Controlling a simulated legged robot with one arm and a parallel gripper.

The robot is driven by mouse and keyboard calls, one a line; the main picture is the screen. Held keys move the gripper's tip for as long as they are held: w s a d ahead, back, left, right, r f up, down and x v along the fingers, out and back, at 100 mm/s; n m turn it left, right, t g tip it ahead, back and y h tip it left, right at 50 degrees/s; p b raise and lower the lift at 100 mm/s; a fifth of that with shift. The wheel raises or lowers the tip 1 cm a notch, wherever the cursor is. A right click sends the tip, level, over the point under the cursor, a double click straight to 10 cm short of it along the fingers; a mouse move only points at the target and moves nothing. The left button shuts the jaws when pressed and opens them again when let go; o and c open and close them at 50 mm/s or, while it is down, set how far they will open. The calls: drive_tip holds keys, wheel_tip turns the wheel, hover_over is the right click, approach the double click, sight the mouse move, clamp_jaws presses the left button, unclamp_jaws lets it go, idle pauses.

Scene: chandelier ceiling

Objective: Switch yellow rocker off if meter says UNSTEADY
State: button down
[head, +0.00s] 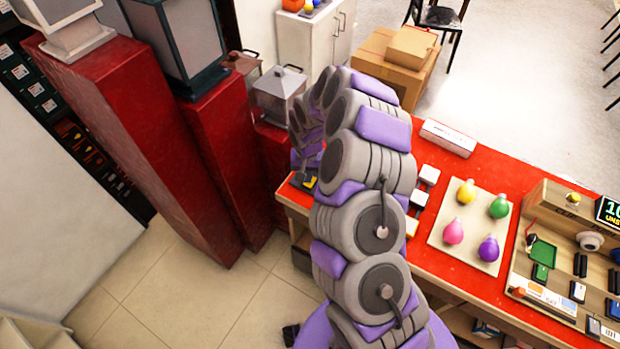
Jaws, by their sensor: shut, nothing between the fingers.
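The meter (609,212) is a black display at the right edge. Its green digits start with "10" and the yellow word below starts with "UNS"; the picture edge cuts off the rest. A column of small switches lies on the red counter just right of my arm. My gripper (305,182) is small and dark at the counter's left end, shut and empty, apart from the yellow switch.
Right of the switches, a pale board (468,232) holds yellow, green, pink and purple bulbs. A wooden panel (530,225) with small devices stands farther right. A white box (448,138) lies at the counter's back edge. Red pillars (110,140) with lanterns stand left.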

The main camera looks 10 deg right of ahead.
wheel_tip(320, 180, up, 5)
drive_tip(key=shift+r+p, duration=0.1)
drive_tip(key=shift+p, duration=0.6)
idle(0.3)
drive_tip(key=s+a+r+n, duration=0.3)
drive_tip(key=s+r, duration=1.2)
drive_tip(key=r, duration=0.3)
drive_tip(key=s+d+r+g, duration=0.1)
drive_tip(key=s+r, duration=0.2)
drive_tip(key=s, duration=0.9)
drive_tip(key=s+d+r+b, duration=0.1)
drive_tip(key=s+d+r, duration=0.1)
drive_tip(key=s, duration=1)
drive_tip(key=shift+r+g, duration=0.4)
drive_tip(key=shift+r, duration=0.25)
